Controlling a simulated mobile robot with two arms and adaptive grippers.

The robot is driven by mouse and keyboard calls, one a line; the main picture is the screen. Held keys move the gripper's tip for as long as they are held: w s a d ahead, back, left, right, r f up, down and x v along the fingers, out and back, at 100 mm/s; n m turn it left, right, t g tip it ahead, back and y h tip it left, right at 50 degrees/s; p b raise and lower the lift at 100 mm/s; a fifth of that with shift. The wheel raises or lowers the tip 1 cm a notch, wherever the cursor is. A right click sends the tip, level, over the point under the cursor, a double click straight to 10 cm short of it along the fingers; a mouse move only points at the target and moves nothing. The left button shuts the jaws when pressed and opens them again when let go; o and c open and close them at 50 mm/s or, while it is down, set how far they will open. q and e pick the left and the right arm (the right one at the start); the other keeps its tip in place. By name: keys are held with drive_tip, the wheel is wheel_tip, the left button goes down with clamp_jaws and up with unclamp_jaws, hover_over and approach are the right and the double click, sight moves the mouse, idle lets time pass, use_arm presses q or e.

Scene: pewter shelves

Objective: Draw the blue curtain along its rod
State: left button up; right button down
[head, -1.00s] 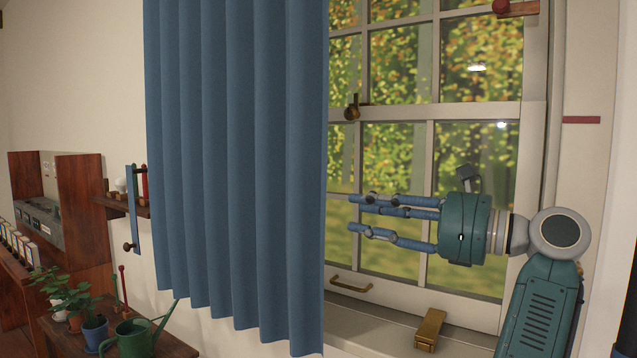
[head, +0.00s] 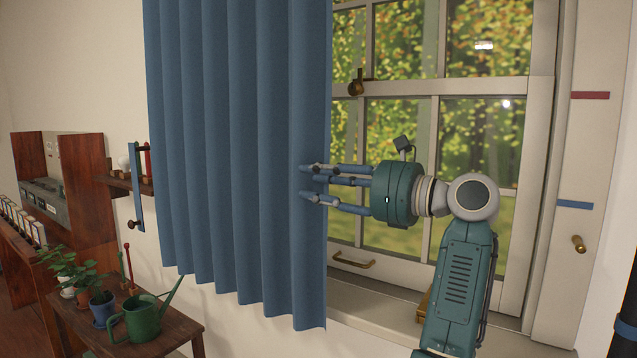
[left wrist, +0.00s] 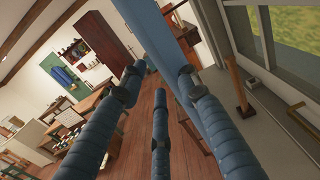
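The blue curtain (head: 235,150) hangs in folds in the head view, covering the left part of the window. Its rod is above the frame and out of view. My left gripper (head: 306,182) is at the curtain's right edge, its fingertips overlapping the front of the cloth. Its fingers are spread apart. In the left wrist view the curtain (left wrist: 156,35) shows as a narrow blue strip beyond the open fingers (left wrist: 160,78), running behind the right-hand finger. I cannot tell whether the fingers touch the cloth. My right gripper is not in view.
The window (head: 470,140) has a brass handle (head: 355,260) low on its frame. Red (head: 590,95) and blue (head: 575,204) marks are on the right wall. A green watering can (head: 142,318) and potted plants stand on a low table at lower left.

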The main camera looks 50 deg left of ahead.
sight(298, 179)
use_arm(q)
clamp_jaws()
drive_tip(key=shift+s+a, duration=0.15)
drive_tip(key=shift+a, duration=0.25)
drive_tip(key=x, duration=0.4)
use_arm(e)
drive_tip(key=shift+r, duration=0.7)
use_arm(q)
unclamp_jaws()
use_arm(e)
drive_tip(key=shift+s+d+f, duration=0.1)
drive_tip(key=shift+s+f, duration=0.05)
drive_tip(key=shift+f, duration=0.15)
